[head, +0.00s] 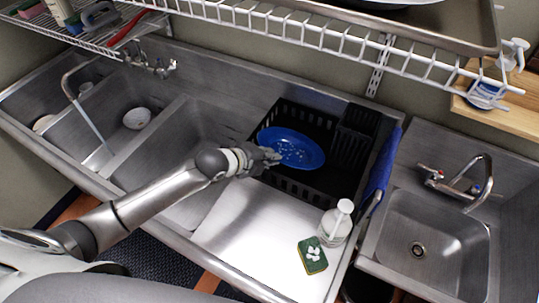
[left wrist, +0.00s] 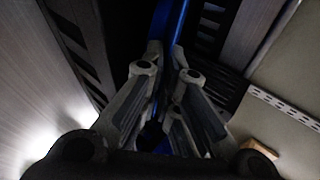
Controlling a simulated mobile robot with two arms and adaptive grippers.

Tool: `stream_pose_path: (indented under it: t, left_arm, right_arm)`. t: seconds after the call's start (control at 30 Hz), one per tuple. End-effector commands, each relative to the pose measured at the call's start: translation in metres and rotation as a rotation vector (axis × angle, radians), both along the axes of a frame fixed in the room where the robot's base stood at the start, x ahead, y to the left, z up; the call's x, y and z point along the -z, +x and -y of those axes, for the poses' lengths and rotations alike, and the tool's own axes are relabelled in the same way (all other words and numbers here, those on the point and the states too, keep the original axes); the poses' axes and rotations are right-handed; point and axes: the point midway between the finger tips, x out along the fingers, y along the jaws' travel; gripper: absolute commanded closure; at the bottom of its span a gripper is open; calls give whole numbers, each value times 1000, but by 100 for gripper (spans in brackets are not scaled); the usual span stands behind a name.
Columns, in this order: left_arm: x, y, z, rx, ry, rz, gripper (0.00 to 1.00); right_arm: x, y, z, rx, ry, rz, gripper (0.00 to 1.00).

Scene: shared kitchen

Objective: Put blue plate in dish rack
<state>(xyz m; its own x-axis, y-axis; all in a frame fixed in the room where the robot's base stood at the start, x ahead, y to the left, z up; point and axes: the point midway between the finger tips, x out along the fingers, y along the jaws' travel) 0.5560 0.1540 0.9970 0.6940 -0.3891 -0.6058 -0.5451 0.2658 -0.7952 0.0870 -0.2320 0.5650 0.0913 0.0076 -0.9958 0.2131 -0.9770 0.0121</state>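The blue plate (head: 295,150) is at the black dish rack (head: 320,183), over or inside its left part; I cannot tell whether it touches the rack's floor. It carries pale specks. My left gripper (head: 270,156) is at the plate's left edge. In the left wrist view, the plate (left wrist: 170,20) shows edge-on as a blue strip between the fingers of my left gripper (left wrist: 168,62), which are closed on its rim. My right gripper is not in view.
A blue cloth (head: 381,165) hangs at the right. A wire shelf (head: 330,35) runs above. Sinks lie left and right.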

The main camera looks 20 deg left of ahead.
Motion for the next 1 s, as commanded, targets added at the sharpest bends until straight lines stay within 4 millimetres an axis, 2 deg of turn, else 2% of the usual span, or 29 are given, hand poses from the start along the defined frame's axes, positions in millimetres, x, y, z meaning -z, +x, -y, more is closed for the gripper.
stream_pose_path:
  t: [0.03, 0.13, 0.17, 0.57, 1.0]
  left_arm:
    - [1, 1, 0, 0, -2, 5, 100]
    - [2, 0, 0, 0, 0, 0, 87]
    - [2, 0, 0, 0, 0, 0, 86]
    - [-2, -3, -2, 0, 2, -1, 86]
    - [-40, -47, -28, 1, 5, 2, 86]
  right_arm:
    - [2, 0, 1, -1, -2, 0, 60]
    - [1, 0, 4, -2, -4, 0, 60]
    - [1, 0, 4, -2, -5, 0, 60]
    - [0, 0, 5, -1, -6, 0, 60]
    - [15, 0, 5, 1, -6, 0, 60]
